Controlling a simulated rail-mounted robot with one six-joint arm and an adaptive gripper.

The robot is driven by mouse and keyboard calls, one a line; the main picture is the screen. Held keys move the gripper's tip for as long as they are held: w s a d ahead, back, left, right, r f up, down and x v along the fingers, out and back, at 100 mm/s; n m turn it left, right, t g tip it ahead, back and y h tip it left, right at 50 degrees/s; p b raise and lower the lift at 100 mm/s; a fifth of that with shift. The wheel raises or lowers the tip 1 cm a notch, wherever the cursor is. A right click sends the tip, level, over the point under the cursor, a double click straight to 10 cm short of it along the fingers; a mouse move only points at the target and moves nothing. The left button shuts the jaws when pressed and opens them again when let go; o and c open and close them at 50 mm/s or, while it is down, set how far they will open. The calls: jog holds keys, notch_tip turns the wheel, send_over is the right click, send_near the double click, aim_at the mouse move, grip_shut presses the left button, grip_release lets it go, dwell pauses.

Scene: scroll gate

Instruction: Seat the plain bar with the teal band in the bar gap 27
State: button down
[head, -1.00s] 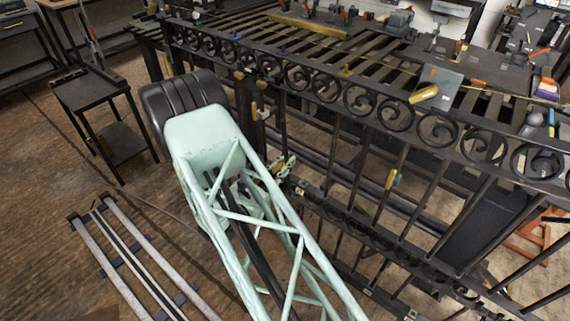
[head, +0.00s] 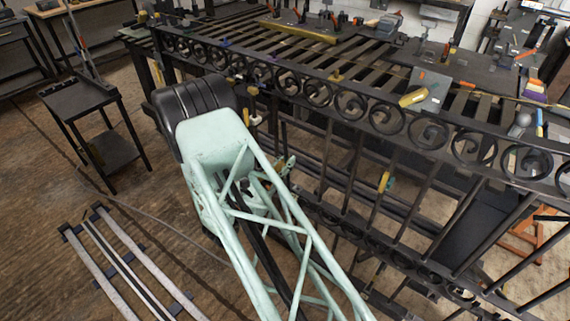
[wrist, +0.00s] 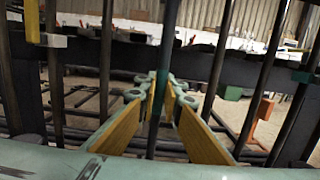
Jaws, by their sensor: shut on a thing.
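A dark plain bar (wrist: 169,40) stands nearly upright between the yellow-padded fingers of my gripper (wrist: 160,108) in the wrist view. Its teal band (wrist: 154,108) shows at the fingers, which are shut on it. In the head view my gripper (head: 283,168) is small and partly hidden behind my pale green arm, beside the gate (head: 345,150). I cannot read any gap number, and the bar's ends are not clear.
A yellow-and-teal piece (head: 385,182) sits on a gate bar. A dark side table (head: 78,97) and grey floor rails (head: 125,257) stand left. Gate bars (wrist: 205,75) flank my gripper in the wrist view.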

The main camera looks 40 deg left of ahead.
jog(key=shift+w+a+f, duration=0.1)
jog(key=shift+w+f, duration=0.05)
jog(key=shift+w, duration=2.9)
jog(key=shift+f, duration=0.85)
dwell(1.2)
jog(key=shift+w+f+g+p, duration=0.1)
jog(key=shift+w+g+p, duration=0.3)
jog(key=shift+w, duration=0.6)
dwell(1.9)
